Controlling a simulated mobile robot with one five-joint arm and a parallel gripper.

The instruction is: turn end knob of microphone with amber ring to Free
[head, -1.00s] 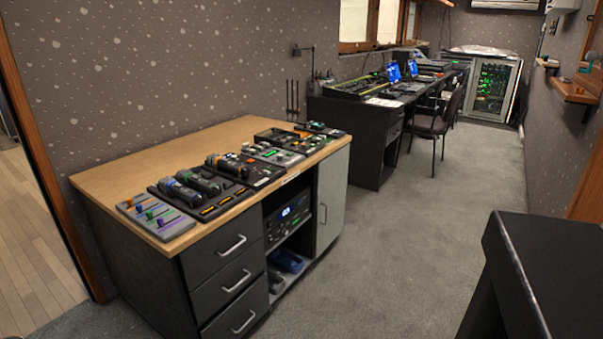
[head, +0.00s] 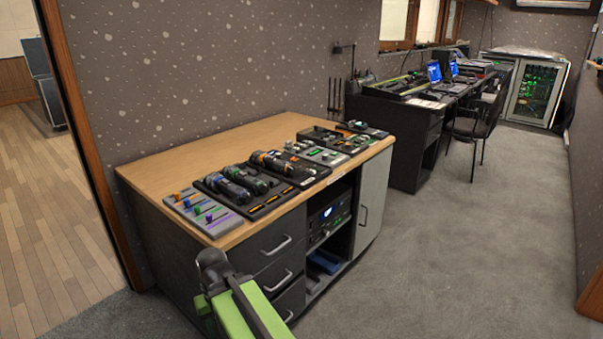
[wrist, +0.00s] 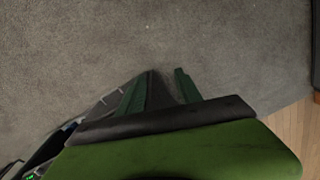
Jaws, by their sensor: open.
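Dark handheld microphones (head: 236,189) with coloured rings lie in a black tray (head: 270,205) on the wooden-topped cabinet in the head view. Farther back on the same cabinet, a dark cylindrical device with an orange band (head: 266,160) lies on another black panel. It may be the amber-ring microphone, but it is too small to be sure. Its end knob and any Free marking cannot be made out. My gripper (wrist: 160,80) is open and empty in the wrist view, over grey carpet and apart from the microphones. In the head view my green arm stands in front of the cabinet.
A grey fader panel (head: 208,213) sits at the near left of the cabinet top (head: 170,165). More control panels (head: 337,138) stand behind the microphones. A dark desk (head: 418,130) and chair (head: 480,120) are farther back. The carpet (head: 430,260) at right is clear.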

